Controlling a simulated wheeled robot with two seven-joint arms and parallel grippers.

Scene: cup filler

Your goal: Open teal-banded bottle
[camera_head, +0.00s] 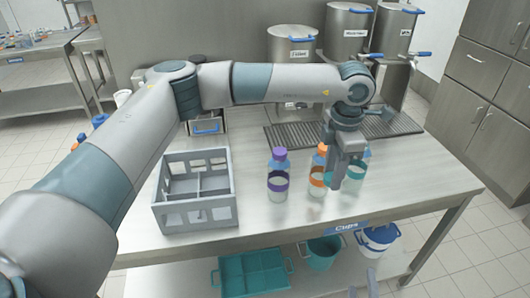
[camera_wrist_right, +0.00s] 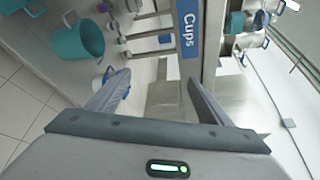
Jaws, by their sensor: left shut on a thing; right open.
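The teal-banded bottle (camera_head: 357,172) stands upright at the right end of a row of bottles on the steel table in the head view. My left gripper (camera_head: 338,182) points down at it, shut on it, and covers its left side and part of its top. The exact grip on the bottle or its cap is hidden. My right gripper (camera_wrist_right: 162,88) is open and empty in the right wrist view, below the table's front edge. Its fingers (camera_head: 362,287) show at the bottom of the head view.
An orange-banded bottle (camera_head: 317,180) stands close left of my left gripper, and a purple-banded bottle (camera_head: 278,183) farther left. A grey divided crate (camera_head: 195,217) is at the left. Steel dispensers (camera_head: 292,45) stand behind. A teal bucket (camera_head: 322,256) is on the lower shelf.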

